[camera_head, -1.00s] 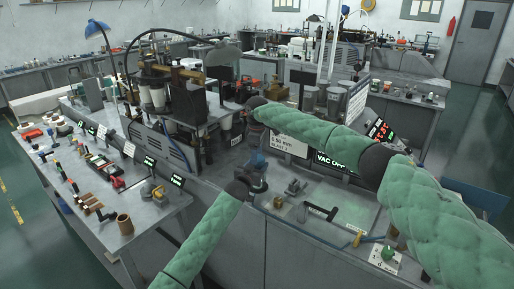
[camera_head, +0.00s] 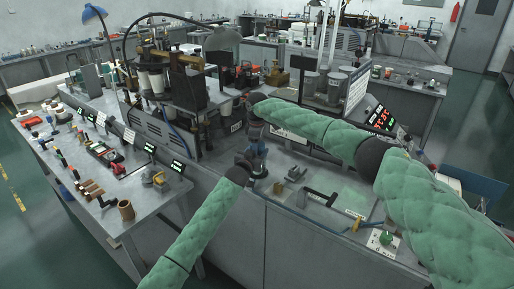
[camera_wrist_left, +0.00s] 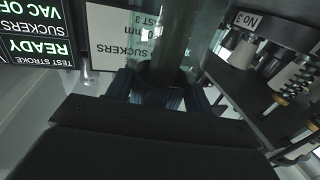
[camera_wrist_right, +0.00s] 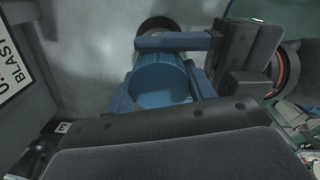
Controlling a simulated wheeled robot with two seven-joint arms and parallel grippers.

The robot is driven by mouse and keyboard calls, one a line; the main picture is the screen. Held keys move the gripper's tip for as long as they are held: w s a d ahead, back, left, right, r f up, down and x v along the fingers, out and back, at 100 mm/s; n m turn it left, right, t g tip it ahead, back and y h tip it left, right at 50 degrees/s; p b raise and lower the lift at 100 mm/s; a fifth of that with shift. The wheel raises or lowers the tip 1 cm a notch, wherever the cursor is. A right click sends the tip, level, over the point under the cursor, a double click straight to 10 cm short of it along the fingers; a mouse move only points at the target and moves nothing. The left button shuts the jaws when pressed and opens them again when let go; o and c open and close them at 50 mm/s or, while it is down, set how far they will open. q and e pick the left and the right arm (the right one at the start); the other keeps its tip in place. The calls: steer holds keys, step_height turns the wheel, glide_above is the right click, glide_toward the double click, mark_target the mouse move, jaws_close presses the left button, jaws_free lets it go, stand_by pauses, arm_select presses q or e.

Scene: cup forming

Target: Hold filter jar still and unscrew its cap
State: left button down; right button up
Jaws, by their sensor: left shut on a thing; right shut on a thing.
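The filter jar shows in the left wrist view as a clear, greyish cylinder (camera_wrist_left: 172,45) rising from between the fingers of my left gripper (camera_wrist_left: 160,92), which is shut on it. Its blue cap (camera_wrist_right: 160,82) fills the gap between the fingers of my right gripper (camera_wrist_right: 168,75), which is shut on it. In the head view my left gripper (camera_head: 246,163) comes in from the lower left and my right gripper (camera_head: 256,128) stands just above it. Both are beside a blue piece between them; the arms hide most of the jar and the cap's seat.
A bench with small tools (camera_head: 85,150) and a brown cup (camera_head: 126,210) stands left. A machine with white cylinders (camera_head: 165,80) stands behind the grippers.

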steer(key=n, duration=0.3)
steer(key=shift+d, duration=0.1)
steer(key=o, duration=1.1)
steer(key=shift+c, duration=0.2)
steer(key=shift+r, duration=2.25)
arm_select(q)
steer(key=shift+c, duration=2.4)
jaws_free()
